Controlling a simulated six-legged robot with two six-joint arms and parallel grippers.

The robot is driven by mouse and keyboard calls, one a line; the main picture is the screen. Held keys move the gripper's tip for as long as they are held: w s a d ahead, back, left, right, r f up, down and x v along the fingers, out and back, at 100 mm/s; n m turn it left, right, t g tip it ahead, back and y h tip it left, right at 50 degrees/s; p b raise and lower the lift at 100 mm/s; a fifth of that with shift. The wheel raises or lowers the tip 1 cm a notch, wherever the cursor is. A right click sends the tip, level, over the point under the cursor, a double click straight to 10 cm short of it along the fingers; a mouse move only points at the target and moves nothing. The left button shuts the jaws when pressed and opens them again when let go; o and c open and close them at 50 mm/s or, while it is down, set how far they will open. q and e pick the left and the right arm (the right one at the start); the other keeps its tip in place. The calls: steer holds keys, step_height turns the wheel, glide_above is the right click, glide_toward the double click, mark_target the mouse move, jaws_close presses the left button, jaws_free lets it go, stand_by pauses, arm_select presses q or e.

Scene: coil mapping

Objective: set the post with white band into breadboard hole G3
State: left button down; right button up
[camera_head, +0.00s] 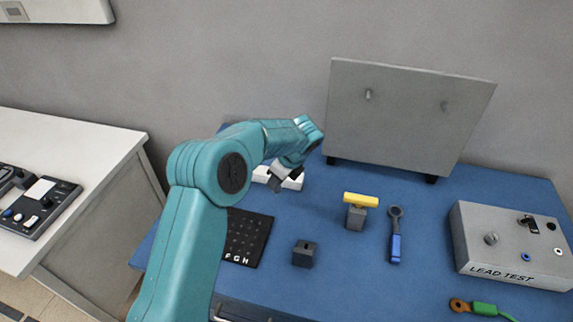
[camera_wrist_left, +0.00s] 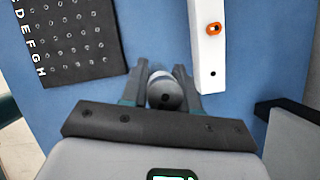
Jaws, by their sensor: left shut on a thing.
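The black breadboard (camera_head: 263,235) lies on the blue table, partly behind my left arm; its front edge reads F, G, H. In the left wrist view the breadboard (camera_wrist_left: 67,40) is at the upper left, with white-ringed holes and a column of letters. My left gripper (camera_head: 284,181) is over the back left of the table. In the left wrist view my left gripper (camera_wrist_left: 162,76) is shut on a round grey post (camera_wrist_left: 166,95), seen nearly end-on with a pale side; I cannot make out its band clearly. The gripper is apart from the breadboard. My right gripper is not in view.
On the table are a dark block (camera_head: 304,254), a yellow-topped tool (camera_head: 361,201), a blue wrench (camera_head: 396,240), a lead test box (camera_head: 505,245) and an upright grey panel (camera_head: 405,120).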

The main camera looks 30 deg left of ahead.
arm_select(q)
steer(key=s+a+r+n+g+b, duration=0.25)
steer(key=s+n+b, duration=0.45)
steer(key=s, duration=0.7)
steer(key=shift+h, duration=0.4)
steer(key=f+b, duration=0.2)
steer(key=d+f+b, duration=0.1)
steer(key=f+b, duration=0.1)
steer(key=shift+s+f+b, duration=0.2)
steer(key=shift+f+b, duration=0.1)
steer(key=shift+b, duration=0.1)
steer(key=shift+r+p, duration=0.3)
steer(key=shift+r, duration=0.05)
steer(key=shift+f, duration=0.1)
steer(key=shift+f+b, duration=0.65)
steer(key=shift+f, duration=0.4)
steer(key=shift+f, duration=0.45)
steer(key=shift+m, duration=0.3)
